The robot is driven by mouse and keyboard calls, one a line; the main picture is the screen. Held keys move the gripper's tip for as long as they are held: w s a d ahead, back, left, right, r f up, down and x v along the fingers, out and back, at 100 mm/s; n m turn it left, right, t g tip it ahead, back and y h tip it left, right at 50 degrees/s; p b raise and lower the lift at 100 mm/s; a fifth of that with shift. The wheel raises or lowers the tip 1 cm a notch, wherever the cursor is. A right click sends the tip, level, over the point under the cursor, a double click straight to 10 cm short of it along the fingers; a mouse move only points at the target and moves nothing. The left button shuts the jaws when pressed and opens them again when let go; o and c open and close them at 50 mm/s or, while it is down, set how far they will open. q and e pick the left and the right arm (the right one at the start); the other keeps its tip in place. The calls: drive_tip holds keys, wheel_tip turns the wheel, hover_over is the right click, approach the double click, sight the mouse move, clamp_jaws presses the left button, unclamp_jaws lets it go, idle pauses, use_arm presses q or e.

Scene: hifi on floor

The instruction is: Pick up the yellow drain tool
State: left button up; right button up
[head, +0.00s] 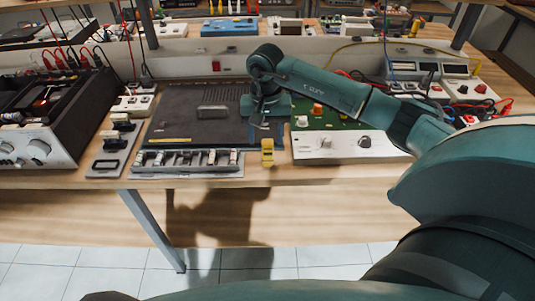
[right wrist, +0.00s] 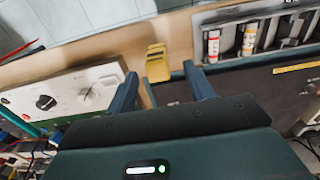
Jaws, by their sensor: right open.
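The yellow drain tool (head: 267,152) is a small yellow block-like piece at the front edge of the table, between a grey tray of parts and a white panel. It also shows in the right wrist view (right wrist: 157,62), just ahead of the fingertips and between their lines. My right gripper (head: 266,134) points down above the table, just behind the tool. In the right wrist view its two fingers (right wrist: 161,72) are apart with nothing held. Whether a finger touches the tool cannot be told. My left gripper is not in view.
A dark flat device (head: 190,125) lies left of the gripper, with the grey parts tray (head: 187,171) in front. A white control panel with knobs (head: 340,150) stands close on the right. Open black hi-fi equipment (head: 50,140) is at far left. The table's front edge is near.

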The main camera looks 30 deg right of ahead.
sight(268, 142)
drive_tip(key=shift+d+f+p, duration=0.15)
drive_tip(key=shift+f+p, duration=0.2)
drive_tip(key=shift+f, duration=1)
drive_tip(key=shift+d+f+p, duration=0.1)
drive_tip(key=shift+f+p, duration=0.25)
drive_tip(key=shift+f, duration=1)
drive_tip(key=c, duration=1)
